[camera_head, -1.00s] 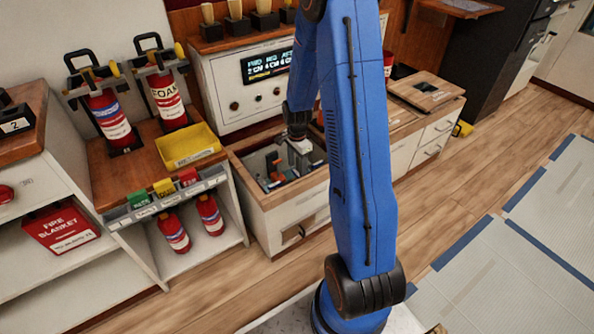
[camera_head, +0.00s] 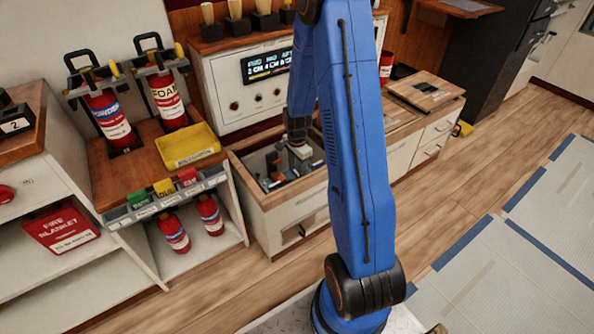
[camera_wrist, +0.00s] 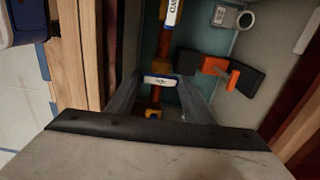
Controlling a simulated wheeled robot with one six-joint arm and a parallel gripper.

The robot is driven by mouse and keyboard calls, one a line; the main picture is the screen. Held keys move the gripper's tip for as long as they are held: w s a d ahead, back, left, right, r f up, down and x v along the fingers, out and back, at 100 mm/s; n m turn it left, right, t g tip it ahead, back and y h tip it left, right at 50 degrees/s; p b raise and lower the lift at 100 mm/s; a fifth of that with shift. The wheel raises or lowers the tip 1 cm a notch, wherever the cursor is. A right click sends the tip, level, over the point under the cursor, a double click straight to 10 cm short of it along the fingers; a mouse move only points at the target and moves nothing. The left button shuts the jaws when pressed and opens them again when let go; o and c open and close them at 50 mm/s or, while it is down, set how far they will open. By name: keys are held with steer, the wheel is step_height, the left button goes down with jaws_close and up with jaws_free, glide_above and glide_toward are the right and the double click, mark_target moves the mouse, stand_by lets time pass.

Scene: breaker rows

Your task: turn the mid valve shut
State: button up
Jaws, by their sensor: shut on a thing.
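In the head view my gripper (camera_head: 300,152) reaches down into the open-topped well (camera_head: 262,192) of the low cabinet, below the panel with the lit display. In the wrist view the two grey fingers of my gripper (camera_wrist: 160,90) stand on either side of a small handle with a white and blue label (camera_wrist: 160,81), and are shut on it. I take this for the mid valve; its label is too small to read. An orange pipe (camera_wrist: 155,98) shows under it. Another labelled handle (camera_wrist: 173,12) stands farther up the picture. The valve's lower body is partly hidden.
An orange and black lever (camera_wrist: 225,70) lies close to the right of the fingers, and a grey round fitting (camera_wrist: 244,19) is beyond it. The well's wooden rim (camera_wrist: 89,60) runs along the left. The display panel (camera_head: 266,66) stands behind the well.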

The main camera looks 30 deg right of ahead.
steer(key=shift+n, duration=0.3)
steer(key=n, duration=0.3)
steer(key=shift+n, duration=0.4)
steer(key=n, duration=0.4)
steer(key=shift+n, duration=0.3)
steer(key=n, duration=0.8)
steer(key=shift+n, duration=0.3)
steer(key=o, duration=0.8)
steer(key=shift+r, duration=0.1)
